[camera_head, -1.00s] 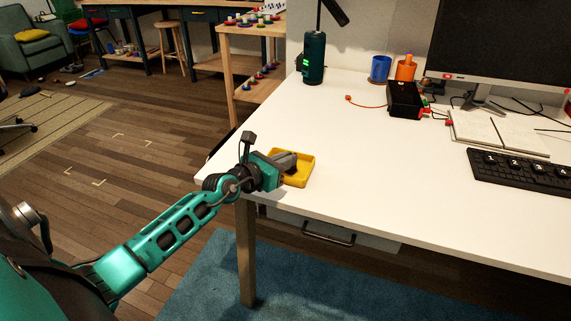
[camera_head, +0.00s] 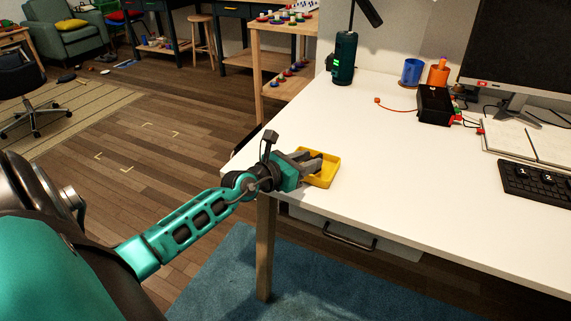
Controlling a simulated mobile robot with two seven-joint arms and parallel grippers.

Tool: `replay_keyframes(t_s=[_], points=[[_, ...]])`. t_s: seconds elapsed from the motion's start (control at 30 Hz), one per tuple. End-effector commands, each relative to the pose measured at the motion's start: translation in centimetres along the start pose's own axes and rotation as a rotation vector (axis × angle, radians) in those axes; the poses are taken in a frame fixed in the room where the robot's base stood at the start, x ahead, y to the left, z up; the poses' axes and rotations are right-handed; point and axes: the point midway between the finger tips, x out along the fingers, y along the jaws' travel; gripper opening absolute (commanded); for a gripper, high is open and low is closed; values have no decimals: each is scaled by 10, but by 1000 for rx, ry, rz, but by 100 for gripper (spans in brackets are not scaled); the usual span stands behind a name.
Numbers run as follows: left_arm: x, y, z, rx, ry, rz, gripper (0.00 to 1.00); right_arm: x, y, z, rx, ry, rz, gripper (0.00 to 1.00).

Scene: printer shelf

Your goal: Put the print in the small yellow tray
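The small yellow tray (camera_head: 325,172) sits on the white desk near its left front corner. My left gripper (camera_head: 313,160) reaches over the near left side of the tray, with its grey fingers above it. The two fingers show apart with a gap between them. I see no print between the fingers, and none elsewhere in view. Part of the tray is hidden behind the gripper. My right gripper is not in view.
On the white desk (camera_head: 420,170) stand a dark green lamp (camera_head: 343,58), a blue cup (camera_head: 412,71), an orange cup (camera_head: 438,75), a black box (camera_head: 434,105), an open notebook (camera_head: 515,142), a monitor (camera_head: 520,50) and a keyboard (camera_head: 540,183). The desk's middle is clear.

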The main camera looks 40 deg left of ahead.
Motion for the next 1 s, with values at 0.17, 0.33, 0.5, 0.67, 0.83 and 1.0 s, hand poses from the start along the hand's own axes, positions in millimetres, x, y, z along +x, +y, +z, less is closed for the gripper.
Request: replay_keyframes(t_s=[0.17, 0.33, 0.5, 0.67, 0.83, 1.0], points=[[-33, 0, 0, 2, 4, 0, 34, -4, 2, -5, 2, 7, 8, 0], [-62, 0, -1, 2, 4, 0, 34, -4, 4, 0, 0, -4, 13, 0], [-86, 0, -1, 2, 4, -1, 34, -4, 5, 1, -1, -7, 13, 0], [-99, 0, 0, 3, 2, -1, 34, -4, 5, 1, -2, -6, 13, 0], [-104, -4, -2, -53, -6, -4, 34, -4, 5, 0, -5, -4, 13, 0], [-108, -29, -10, -441, -54, -14, 34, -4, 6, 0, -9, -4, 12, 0]])
